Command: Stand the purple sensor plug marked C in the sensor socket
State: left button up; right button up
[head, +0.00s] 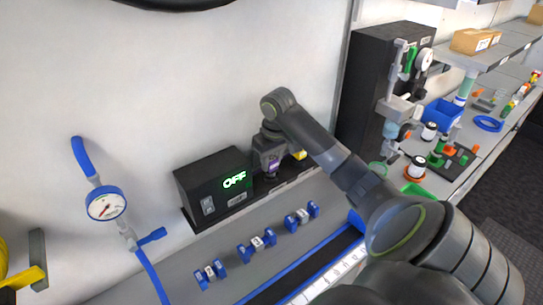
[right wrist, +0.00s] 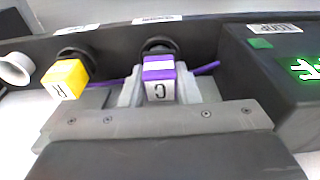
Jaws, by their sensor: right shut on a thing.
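The purple sensor plug marked C (head: 272,167) is between the fingers of my right gripper (head: 270,158), beside the black box at the wall. In the right wrist view, the plug (right wrist: 159,76) shows a white face with a C and purple bands. My right gripper (right wrist: 161,92) is shut on it, with a grey finger on each side. A dark round fitting (right wrist: 158,43) shows right behind the plug; I cannot tell whether the plug sits in it. A purple cable (right wrist: 207,68) shows behind the fingers. My left gripper is not in view.
A yellow plug marked R (right wrist: 66,79) stands beside the purple one. The black box (head: 205,190) with a green OFF display is close by. Several blue clamps (head: 257,245) lie along the bench. A blue-rimmed gauge (head: 105,204) and hose are at the left.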

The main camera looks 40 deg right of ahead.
aim_at(272, 159)
jog(key=shift+f, duration=0.55)
jog(key=o, duration=0.8)
jog(key=r+p, duration=0.3)
jog(key=p, duration=0.1)
jog(key=shift+s+r, duration=0.15)
jog(key=shift+s, duration=0.1)
jog(key=shift+s+r+p, duration=0.15)
jog(key=shift+r+p, duration=0.7)
jog(key=shift+r, duration=0.65)
jog(key=shift+s+r, duration=0.2)
jog(key=shift+r, duration=0.95)
jog(key=shift+s+r, duration=0.2)
jog(key=shift+r, duration=0.95)
jog(key=shift+a+f, duration=0.1)
